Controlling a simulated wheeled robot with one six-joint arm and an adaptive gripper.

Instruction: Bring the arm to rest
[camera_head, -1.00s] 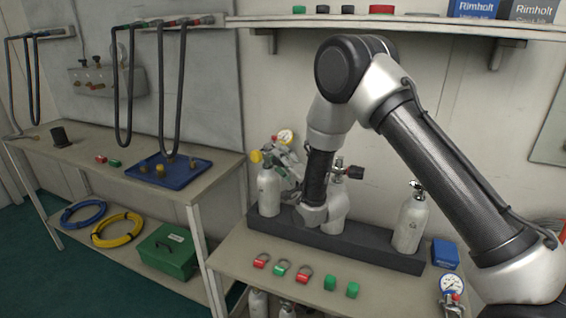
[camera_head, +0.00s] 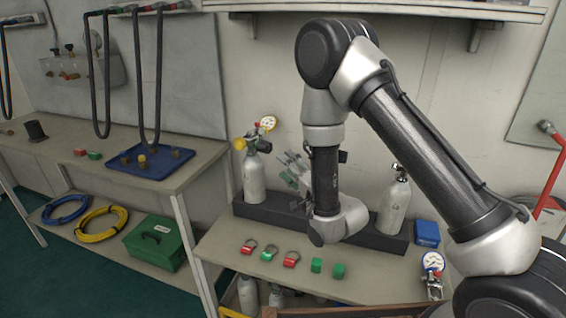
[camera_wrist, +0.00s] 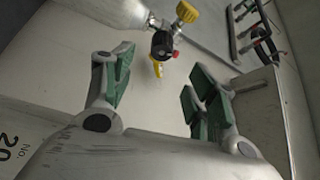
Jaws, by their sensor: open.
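My gripper (camera_head: 291,170) is open, and nothing shows between its fingers. In the head view it is above the dark rack (camera_head: 370,233), to the right of the left grey cylinder (camera_head: 254,180) and partly covered by my wrist. In the wrist view my green-padded fingers (camera_wrist: 155,92) stand apart. Past them is a cylinder valve with a yellow knob (camera_wrist: 187,12), apart from the fingers. My arm is bent, with the elbow high and the forearm hanging down over the rack. The right cylinder (camera_head: 393,207) stands upright close to my wrist.
The front bench holds red and green shackle-like tags (camera_head: 270,252), green blocks (camera_head: 316,265), a blue box (camera_head: 427,233) and a gauge (camera_head: 433,261). On the left bench is a blue tray (camera_head: 150,165) under hanging hoses. A wall shelf (camera_head: 400,12) runs above my arm.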

